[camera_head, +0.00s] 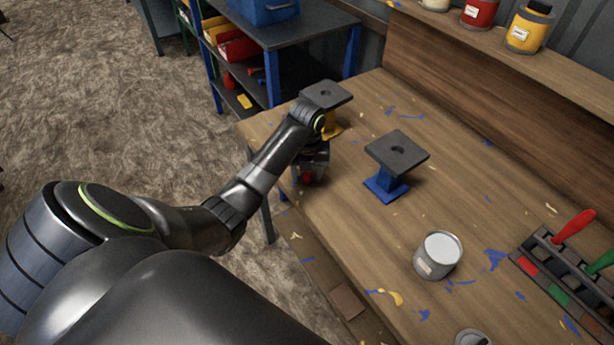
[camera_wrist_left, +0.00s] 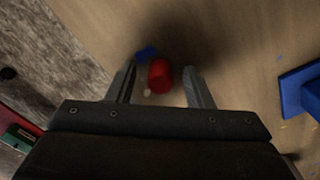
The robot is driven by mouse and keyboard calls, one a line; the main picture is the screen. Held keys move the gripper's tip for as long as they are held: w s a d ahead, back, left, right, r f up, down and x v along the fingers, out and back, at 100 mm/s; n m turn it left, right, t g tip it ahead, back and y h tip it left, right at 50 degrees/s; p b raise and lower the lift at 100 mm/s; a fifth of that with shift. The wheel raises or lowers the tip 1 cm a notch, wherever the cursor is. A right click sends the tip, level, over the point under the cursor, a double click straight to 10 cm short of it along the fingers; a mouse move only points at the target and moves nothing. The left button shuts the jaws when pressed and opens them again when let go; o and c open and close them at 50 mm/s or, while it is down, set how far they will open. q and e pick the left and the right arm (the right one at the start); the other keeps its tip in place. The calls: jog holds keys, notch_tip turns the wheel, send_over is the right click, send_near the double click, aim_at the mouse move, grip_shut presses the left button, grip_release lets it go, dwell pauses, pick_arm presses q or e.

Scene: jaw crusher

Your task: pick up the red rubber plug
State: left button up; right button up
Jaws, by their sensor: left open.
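The red rubber plug (camera_wrist_left: 159,76) is a small red cylinder on the wooden table, seen in the left wrist view between the two fingers of my left gripper (camera_wrist_left: 160,88). The fingers stand apart on either side of it, and no contact shows. In the head view my left gripper (camera_head: 309,178) points down near the table's left edge, with a bit of the red plug (camera_head: 307,178) showing at its fingers. My right gripper is not in view.
A blue stand with a dark top plate (camera_head: 397,152) is right of my gripper; a yellow one (camera_head: 326,95) is behind it. A grey can (camera_head: 437,255) and a tool rack (camera_head: 565,275) stand nearer and to the right. A shelf unit (camera_head: 290,30) is beyond the table.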

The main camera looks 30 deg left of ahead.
pick_arm(q)
jog(key=shift+c, duration=0.4)
grip_shut()
jog(key=shift+w+r, duration=0.1)
jog(key=shift+r, duration=0.3)
notch_tip(320, 180, up, 5)
jog(key=shift+r+p, duration=0.2)
jog(key=shift+p, duration=0.55)
notch_tip(320, 180, up, 3)
jog(key=p, duration=0.3)
jog(key=shift+f, duration=0.15)
jog(key=shift+r+p, duration=0.6)
